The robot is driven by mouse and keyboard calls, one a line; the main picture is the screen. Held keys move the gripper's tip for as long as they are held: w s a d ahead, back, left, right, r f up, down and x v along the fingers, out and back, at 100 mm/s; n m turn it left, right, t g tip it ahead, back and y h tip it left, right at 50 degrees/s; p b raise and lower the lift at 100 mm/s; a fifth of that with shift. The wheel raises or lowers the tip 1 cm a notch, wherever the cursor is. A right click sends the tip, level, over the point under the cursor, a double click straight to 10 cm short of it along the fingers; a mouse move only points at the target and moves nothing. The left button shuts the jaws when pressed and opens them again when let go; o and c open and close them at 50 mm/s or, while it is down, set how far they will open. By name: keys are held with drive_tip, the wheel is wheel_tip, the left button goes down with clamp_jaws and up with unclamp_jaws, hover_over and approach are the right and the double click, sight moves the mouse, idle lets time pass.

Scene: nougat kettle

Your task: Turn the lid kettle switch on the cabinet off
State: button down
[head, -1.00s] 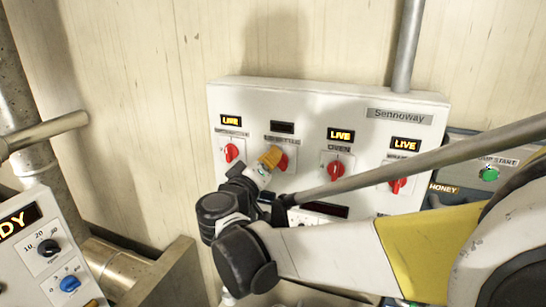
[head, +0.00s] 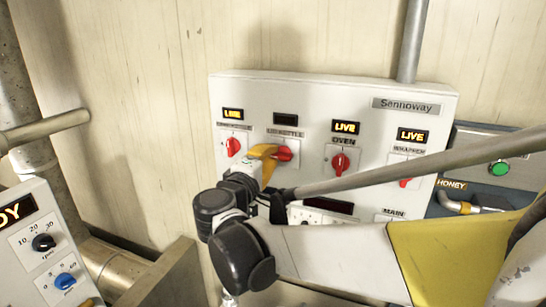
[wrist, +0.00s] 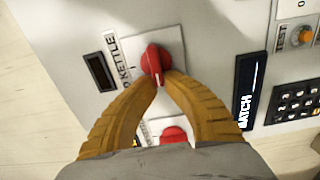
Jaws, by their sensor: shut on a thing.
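The lid kettle switch is a red rotary knob (head: 284,154) on the white cabinet (head: 300,92), under the label ending in "KETTLE". Its small display (head: 285,120) is dark. In the wrist view the red knob (wrist: 156,60) sits between the tips of my gripper's yellow fingers (wrist: 157,80), which are closed on its handle. In the head view my gripper (head: 268,153) reaches the knob from the left and below. Its fingers hide part of the knob and its plate.
Other red knobs sit close by: one to the left (head: 233,147), the oven knob (head: 340,163) and a further one (head: 405,183) partly behind my arm. Their displays are lit. A control box with dials (head: 45,240) stands at left, and a pipe (head: 411,40) rises above the cabinet.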

drive_tip(key=shift+d, duration=0.15)
idle(0.4)
drive_tip(key=c, duration=1.6)
unclamp_jaws()
drive_tip(key=shift+o, duration=0.6)
drive_tip(key=shift+w+d, duration=0.2)
drive_tip(key=shift+s+a, duration=0.35)
drive_tip(key=shift+s, duration=0.05)
drive_tip(key=v, duration=1.1)
drive_tip(key=shift+d, duration=0.2)
